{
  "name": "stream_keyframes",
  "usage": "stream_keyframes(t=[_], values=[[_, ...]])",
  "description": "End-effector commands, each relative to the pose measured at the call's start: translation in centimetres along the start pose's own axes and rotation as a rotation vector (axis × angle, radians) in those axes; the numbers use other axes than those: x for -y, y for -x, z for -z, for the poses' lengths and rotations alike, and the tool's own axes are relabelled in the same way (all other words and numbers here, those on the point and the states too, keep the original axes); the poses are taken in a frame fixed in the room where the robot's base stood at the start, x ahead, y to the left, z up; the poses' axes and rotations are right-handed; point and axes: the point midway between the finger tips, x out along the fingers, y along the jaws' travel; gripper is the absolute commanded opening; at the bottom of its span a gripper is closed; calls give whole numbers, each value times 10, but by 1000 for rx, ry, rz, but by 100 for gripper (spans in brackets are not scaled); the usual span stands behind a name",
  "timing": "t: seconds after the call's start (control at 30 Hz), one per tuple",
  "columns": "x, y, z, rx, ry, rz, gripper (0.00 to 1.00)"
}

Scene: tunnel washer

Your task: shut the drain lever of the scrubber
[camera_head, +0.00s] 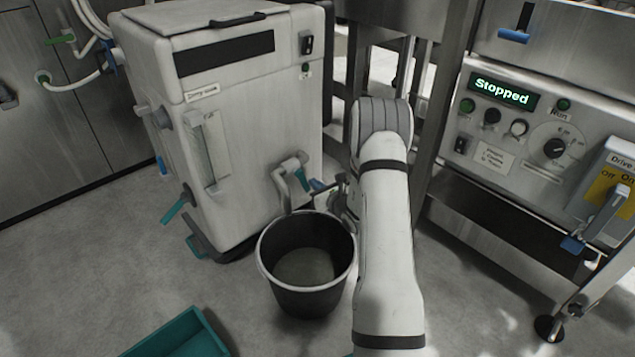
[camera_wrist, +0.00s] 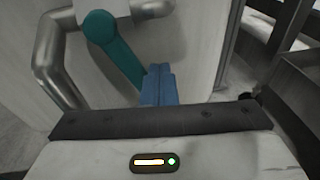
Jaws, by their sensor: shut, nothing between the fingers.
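The scrubber (camera_head: 255,135) is a white cabinet left of centre in the head view. A grey drain pipe (camera_head: 284,190) bends down from its front low side, with a teal drain lever (camera_head: 302,179) on it. In the wrist view the teal lever (camera_wrist: 118,52) slants down to the right from its round pivot, beside the metal pipe (camera_wrist: 50,50). My gripper (camera_head: 318,185) is shut and empty, its blue fingertips (camera_wrist: 158,84) at the lever's lower free end. I cannot tell whether they touch. My arm hides part of the gripper in the head view.
A black bucket (camera_head: 270,262) stands on the floor under the drain pipe. Another teal lever (camera_head: 175,208) is on the scrubber's left side. A teal crate (camera_head: 190,325) lies in front. A steel machine with a "Stopped" display (camera_head: 501,91) stands to the right.

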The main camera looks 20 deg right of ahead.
Motion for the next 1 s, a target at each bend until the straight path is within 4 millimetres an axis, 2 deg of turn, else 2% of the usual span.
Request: stream_keyframes(t=[0.2,0.67,1.0], values=[[-7,0,8,-3,-2,-1,0],[-9,0,9,-2,-1,-1,0],[-20,1,13,-2,0,-2,0]])
